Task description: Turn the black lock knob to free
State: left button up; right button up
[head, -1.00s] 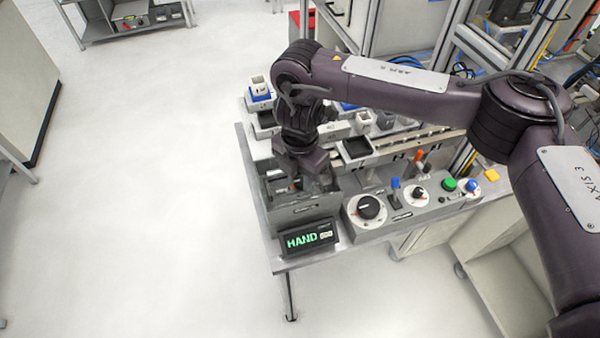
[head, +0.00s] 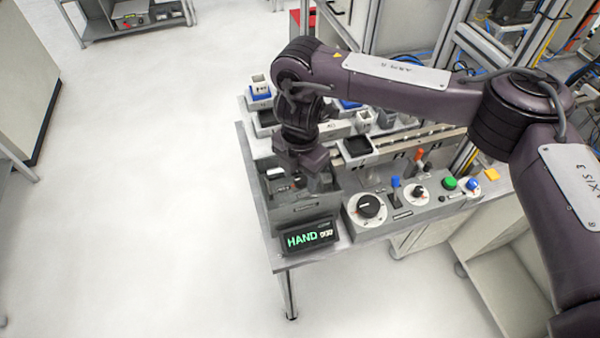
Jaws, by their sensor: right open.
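A large black knob (head: 369,206) with a white pointer mark sits on a round white dial at the left of the grey control panel (head: 400,224). A smaller black knob (head: 417,190) sits on a second white dial to its right. I cannot read the labels to tell which one is the lock knob. My right gripper (head: 318,182) points down over the grey open bin left of the panel. It is open, and I see nothing between its fingers. It is apart from both knobs. My left gripper is not in view.
The grey bin (head: 303,210) holds small dark items. A green button (head: 449,184), a blue button (head: 473,186), a blue switch (head: 396,182) and an orange-topped lever (head: 419,155) stand around the knobs.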

aim_at(300, 179)
notch_tip(300, 179, up, 8)
jog(key=shift+f+b, duration=0.25)
jog(key=shift+b, duration=0.2)
